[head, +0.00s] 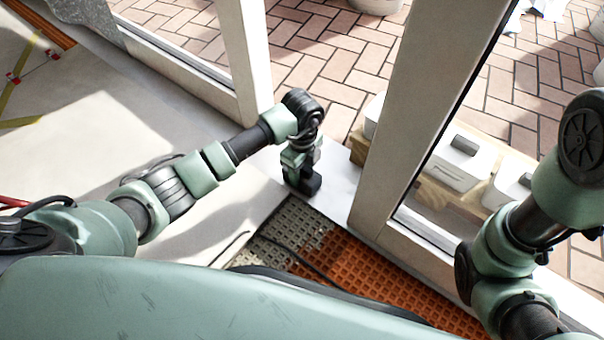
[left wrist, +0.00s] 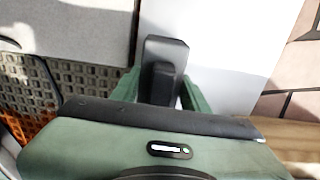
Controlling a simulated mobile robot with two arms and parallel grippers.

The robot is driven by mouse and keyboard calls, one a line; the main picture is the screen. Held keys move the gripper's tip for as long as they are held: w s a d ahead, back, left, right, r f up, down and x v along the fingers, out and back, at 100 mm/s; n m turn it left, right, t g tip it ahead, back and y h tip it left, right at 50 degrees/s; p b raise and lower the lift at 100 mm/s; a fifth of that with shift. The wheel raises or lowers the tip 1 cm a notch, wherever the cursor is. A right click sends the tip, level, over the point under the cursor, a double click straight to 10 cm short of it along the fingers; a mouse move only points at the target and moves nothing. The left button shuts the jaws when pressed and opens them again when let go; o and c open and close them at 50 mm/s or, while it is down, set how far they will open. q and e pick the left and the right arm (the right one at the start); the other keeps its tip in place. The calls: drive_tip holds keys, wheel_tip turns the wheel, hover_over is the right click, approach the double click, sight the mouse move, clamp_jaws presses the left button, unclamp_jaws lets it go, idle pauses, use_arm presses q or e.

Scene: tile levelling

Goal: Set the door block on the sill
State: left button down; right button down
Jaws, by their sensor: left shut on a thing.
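My left gripper (head: 302,172) is low over the pale sill (head: 343,182) in the door opening and points down. It is shut on the door block (left wrist: 166,48), a dark grey block with a raised black part. In the left wrist view the block sits between the green fingers, over the edge where the white sill (left wrist: 222,45) meets a grey surface. In the head view the block is largely hidden by the gripper and I cannot tell whether it touches the sill. My right arm shows at the right, but its gripper is out of view.
A pale door post (head: 415,110) stands right of the gripper, another frame post (head: 245,50) to its left. An orange mat (head: 335,268) and grey grid (head: 295,228) lie in front. White boxes (head: 462,168) stand on wood outside, on brick paving (head: 330,45).

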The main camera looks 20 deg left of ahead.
use_arm(q)
drive_tip(key=c, duration=0.7)
unclamp_jaws()
wheel_tip(320, 180, up, 11)
drive_tip(key=p, duration=0.9)
drive_tip(key=shift+r, duration=0.15)
drive_tip(key=shift+r+p, duration=0.3)
drive_tip(key=shift+r, duration=0.25)
